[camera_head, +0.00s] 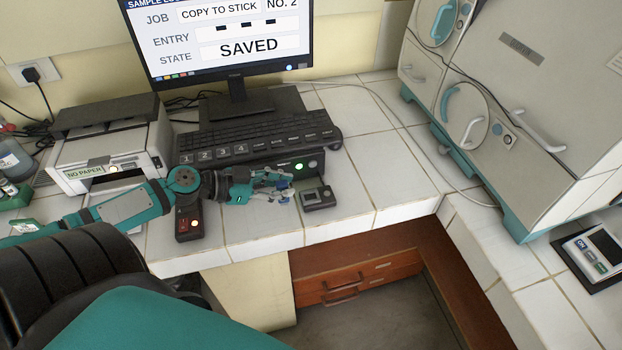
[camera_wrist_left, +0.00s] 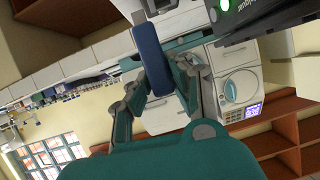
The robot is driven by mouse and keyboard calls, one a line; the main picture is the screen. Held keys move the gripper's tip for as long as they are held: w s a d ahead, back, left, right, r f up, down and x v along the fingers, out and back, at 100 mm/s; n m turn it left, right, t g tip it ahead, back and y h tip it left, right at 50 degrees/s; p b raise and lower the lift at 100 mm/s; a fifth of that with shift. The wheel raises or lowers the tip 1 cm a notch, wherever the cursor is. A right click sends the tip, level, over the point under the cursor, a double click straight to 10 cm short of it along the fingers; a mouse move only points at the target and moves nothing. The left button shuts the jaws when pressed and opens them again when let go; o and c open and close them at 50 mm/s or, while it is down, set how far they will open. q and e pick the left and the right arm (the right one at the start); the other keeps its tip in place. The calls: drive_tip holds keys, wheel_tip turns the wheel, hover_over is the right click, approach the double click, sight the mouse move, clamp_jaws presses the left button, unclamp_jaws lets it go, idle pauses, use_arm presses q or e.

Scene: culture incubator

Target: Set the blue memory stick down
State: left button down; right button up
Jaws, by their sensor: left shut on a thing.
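My left gripper (camera_head: 282,187) is shut on the blue memory stick, low over the front of the white tiled bench. In the left wrist view the blue stick (camera_wrist_left: 149,58) stands out between the fingertips (camera_wrist_left: 152,82), its far end close to a light grey part at the top edge. In the head view the stick is small and mostly hidden by the fingers. A dark box with a green light (camera_head: 299,166) is just behind the gripper. My right gripper is not in view.
A small dark grey device (camera_head: 318,199) sits right of the gripper, and a black box with red buttons (camera_head: 189,224) is to its left. The keyboard (camera_head: 250,138), monitor (camera_head: 220,40) reading SAVED and printer (camera_head: 110,150) are behind. Bare tiles (camera_head: 390,170) lie to the right, before the incubator (camera_head: 510,90).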

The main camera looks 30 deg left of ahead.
use_arm(q)
drive_tip(key=w+f+p, duration=0.1)
drive_tip(key=w, duration=0.1)
drive_tip(key=w+d+f+p, duration=0.1)
drive_tip(key=w, duration=0.2)
drive_tip(key=w+d+f+p, duration=0.1)
drive_tip(key=w, duration=0.2)
drive_tip(key=shift+w+d+f, duration=0.15)
drive_tip(key=shift+d+f, duration=0.05)
drive_tip(key=shift+f, duration=0.45)
drive_tip(key=c, duration=1.6)
unclamp_jaws()
drive_tip(key=o, duration=0.4)
drive_tip(key=shift+c, duration=0.2)
